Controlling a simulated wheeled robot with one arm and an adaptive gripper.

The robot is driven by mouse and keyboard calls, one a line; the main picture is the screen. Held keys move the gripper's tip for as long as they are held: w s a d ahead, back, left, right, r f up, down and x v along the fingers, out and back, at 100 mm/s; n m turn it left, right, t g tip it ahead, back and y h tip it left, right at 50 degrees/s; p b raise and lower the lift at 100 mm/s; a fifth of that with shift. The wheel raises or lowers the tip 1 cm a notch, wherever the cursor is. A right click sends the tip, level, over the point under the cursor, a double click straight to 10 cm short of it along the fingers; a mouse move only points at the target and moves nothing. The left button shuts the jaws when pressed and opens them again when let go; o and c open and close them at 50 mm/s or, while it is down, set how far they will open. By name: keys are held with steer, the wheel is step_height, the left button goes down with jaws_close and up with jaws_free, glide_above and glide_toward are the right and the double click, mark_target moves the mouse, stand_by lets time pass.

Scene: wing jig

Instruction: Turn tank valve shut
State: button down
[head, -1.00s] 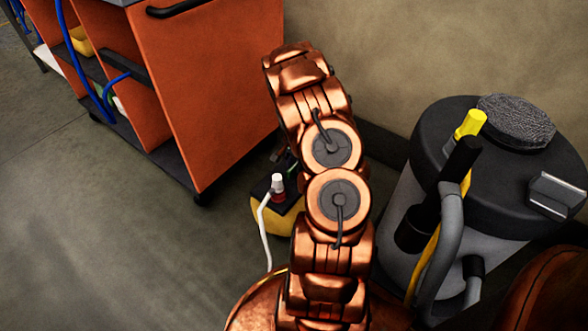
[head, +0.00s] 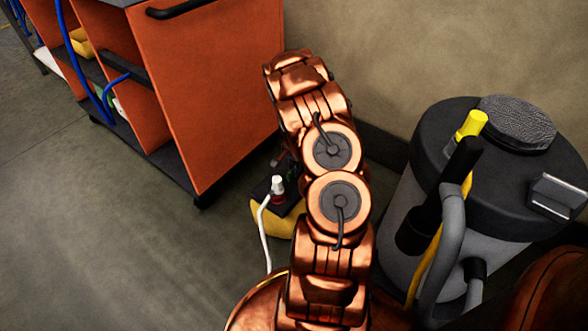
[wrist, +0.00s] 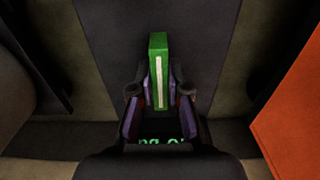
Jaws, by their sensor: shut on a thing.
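The valve handle (wrist: 158,62) is a green bar with a pale stripe down its face, seen in the wrist view. It stands upright in the picture, between the two fingers of my gripper (wrist: 159,100), which is shut on it. The valve body behind the fingers is mostly hidden. Part of some pale green lettering (wrist: 160,142) shows below, between the fingers. In the head view my copper arm hides the handle and nearly all of my gripper. I cannot make out the tank there.
An orange cabinet (head: 215,90) on casters stands left of my arm. A yellow and black unit (head: 283,218) with a white hose sits on the floor beside my arm. A grey drum vacuum (head: 400,205) stands at right by the wall. The floor at left is clear.

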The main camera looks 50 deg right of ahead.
steer(key=shift+m, duration=0.3)
steer(key=m+p, duration=0.1)
steer(key=m, duration=0.2)
steer(key=shift+m, duration=0.3)
steer(key=m, duration=1.3)
steer(key=shift+m, duration=0.3)
stand_by(0.3)
steer(key=c, duration=1.1)
jaws_free()
steer(key=shift+c, duration=0.2)
